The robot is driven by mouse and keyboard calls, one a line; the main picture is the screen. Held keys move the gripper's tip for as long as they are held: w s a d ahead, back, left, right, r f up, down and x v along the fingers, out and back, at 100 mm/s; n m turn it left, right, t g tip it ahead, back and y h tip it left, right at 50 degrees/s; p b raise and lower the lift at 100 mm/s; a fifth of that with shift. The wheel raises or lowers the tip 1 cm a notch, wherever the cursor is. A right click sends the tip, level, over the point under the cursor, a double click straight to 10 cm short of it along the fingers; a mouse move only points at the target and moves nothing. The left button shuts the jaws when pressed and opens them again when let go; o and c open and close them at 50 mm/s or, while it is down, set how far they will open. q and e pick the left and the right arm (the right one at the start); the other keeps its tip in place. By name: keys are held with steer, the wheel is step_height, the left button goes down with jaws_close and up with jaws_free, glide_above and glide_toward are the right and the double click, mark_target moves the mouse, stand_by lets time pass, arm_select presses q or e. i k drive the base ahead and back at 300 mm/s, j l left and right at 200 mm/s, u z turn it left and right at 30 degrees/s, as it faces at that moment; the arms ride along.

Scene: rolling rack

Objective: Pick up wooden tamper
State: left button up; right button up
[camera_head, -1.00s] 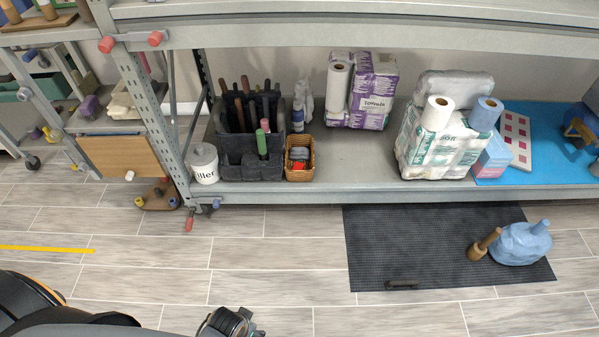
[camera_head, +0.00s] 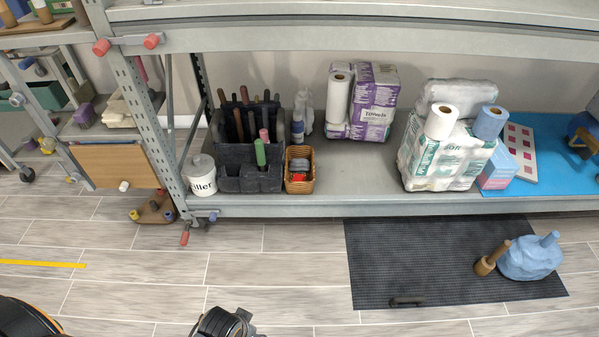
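The wooden tamper (camera_head: 491,259), with a brown handle and a wider round head, is on the dark ribbed mat (camera_head: 425,262) at the right. It leans with its handle up to the right, close against a lumpy light-blue bag (camera_head: 531,258). The end of my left arm, with what looks like the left gripper (camera_head: 224,323), shows at the bottom edge, well left of the mat. Its fingers are cut off or too unclear to read. Nothing is seen held. My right gripper is not in view.
A metal rack shelf (camera_head: 350,203) spans the scene behind the mat, holding a dark tool caddy, a basket (camera_head: 300,184), a white bucket (camera_head: 201,180) and paper rolls. A small dark bar (camera_head: 406,302) lies on the mat's front edge. The floor left of the mat is clear.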

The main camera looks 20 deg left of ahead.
mark_target(487, 263)
steer(key=z, duration=1.2)
steer(key=i+l+z, duration=0.15)
steer(key=i, duration=0.25)
steer(key=i+l+z, duration=0.15)
steer(key=i, duration=0.3)
